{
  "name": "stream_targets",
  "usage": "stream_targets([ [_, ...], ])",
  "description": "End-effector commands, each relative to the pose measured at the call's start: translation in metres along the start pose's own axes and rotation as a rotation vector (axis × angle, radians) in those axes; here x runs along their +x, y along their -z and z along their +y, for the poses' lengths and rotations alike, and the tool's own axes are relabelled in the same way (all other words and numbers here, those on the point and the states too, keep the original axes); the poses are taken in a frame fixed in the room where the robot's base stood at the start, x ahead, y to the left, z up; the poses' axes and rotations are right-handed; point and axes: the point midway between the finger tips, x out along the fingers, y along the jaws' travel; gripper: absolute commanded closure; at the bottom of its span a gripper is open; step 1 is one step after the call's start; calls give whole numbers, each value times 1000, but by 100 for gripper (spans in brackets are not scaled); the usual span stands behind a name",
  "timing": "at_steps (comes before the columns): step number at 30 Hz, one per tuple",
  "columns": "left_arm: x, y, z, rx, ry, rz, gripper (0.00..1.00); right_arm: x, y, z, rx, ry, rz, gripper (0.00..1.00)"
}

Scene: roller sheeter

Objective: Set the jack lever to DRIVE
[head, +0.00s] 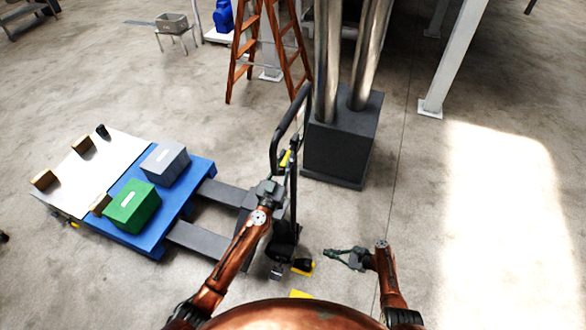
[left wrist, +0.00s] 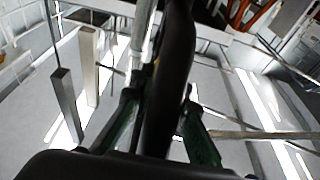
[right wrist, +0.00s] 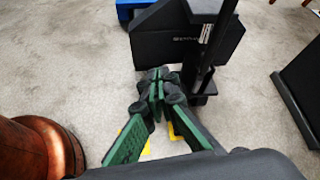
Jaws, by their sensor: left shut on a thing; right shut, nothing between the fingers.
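The pallet jack (head: 285,240) stands in the middle of the head view, its tall black handle loop (head: 275,140) rising above it. A small yellow part (head: 285,159) shows on the handle; I cannot tell whether it is the lever or how it is set. My left gripper (head: 276,184) is shut on the jack handle. In the left wrist view the black handle (left wrist: 172,80) passes between its green fingers. My right gripper (head: 332,253) is shut and empty, right of the jack's base. In the right wrist view its green fingertips (right wrist: 158,92) meet in front of the jack's dark body (right wrist: 185,42).
The jack's forks (head: 200,240) reach towards a blue pallet (head: 195,188) carrying green (head: 132,206) and grey (head: 165,163) boxes. A dark block with metal pipes (head: 340,140) stands close behind right. An orange ladder (head: 243,60) is further back. The floor at right is clear.

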Motion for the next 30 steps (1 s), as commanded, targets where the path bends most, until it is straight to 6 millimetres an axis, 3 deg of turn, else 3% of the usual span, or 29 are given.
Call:
stream_targets([
  [1, 1, 2, 1, 0, -1, 3, 100, 2, -35, -30, 36, 22, -78, 100],
  [6, 1, 2, 1, 0, -1, 2, 100, -7, -152, -110, 161, 50, -359, 100],
  [9, 1, 1, 1, 0, -1, 2, 100, -21, -213, -145, 207, 41, -508, 100],
  [12, 1, 1, 1, 0, -1, 2, 100, -37, -262, -170, 237, 23, -628, 100],
  [15, 1, 1, 1, 0, -1, 2, 100, -50, -296, -185, 252, 3, -711, 100],
  [20, 1, 1, 0, 0, 0, 2, 100, -60, -322, -196, 261, -15, -773, 100],
  [30, 1, 1, 1, 0, -1, 2, 100, -24, -359, -200, 262, -19, -779, 100],
])
